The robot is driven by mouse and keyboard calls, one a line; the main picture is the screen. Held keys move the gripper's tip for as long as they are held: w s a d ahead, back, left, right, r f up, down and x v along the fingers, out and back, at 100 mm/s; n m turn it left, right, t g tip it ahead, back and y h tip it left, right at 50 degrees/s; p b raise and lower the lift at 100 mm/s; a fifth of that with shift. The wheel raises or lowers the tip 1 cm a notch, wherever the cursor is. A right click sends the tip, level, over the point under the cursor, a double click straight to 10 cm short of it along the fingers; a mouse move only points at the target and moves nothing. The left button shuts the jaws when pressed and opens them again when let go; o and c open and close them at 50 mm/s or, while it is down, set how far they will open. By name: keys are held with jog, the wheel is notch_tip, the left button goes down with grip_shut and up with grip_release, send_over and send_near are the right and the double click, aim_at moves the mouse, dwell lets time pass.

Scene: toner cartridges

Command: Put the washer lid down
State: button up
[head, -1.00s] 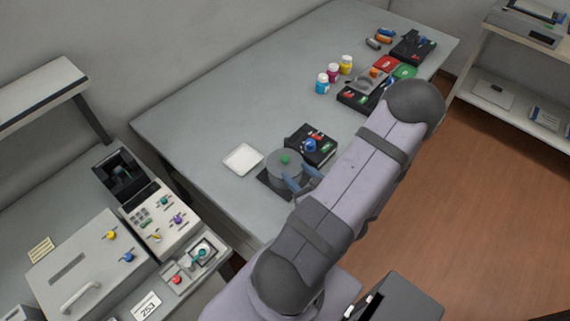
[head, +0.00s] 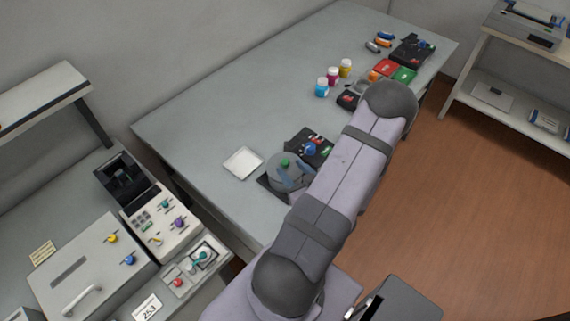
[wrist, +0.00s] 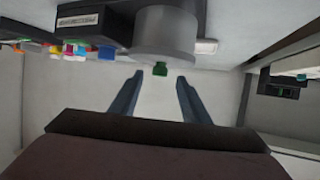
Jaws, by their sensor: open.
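The washer (head: 280,178) is a grey drum on a dark base near the front edge of the table. My arm hides part of the washer's right side.
A black device (head: 311,146) with a blue knob stands right behind the washer. A white tray (head: 242,163) lies to its left. Several coloured bottles (head: 333,76) and cartridges (head: 390,70) are farther back. The table's left middle is clear.

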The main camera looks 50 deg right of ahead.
aim_at(287, 164)
jog(key=shift+p+x, duration=0.6)
jog(key=shift+x, duration=1.15)
grip_shut()
jog(key=shift+r, duration=0.15)
notch_tip(287, 164, up, 10)
jog(key=b, duration=0.1)
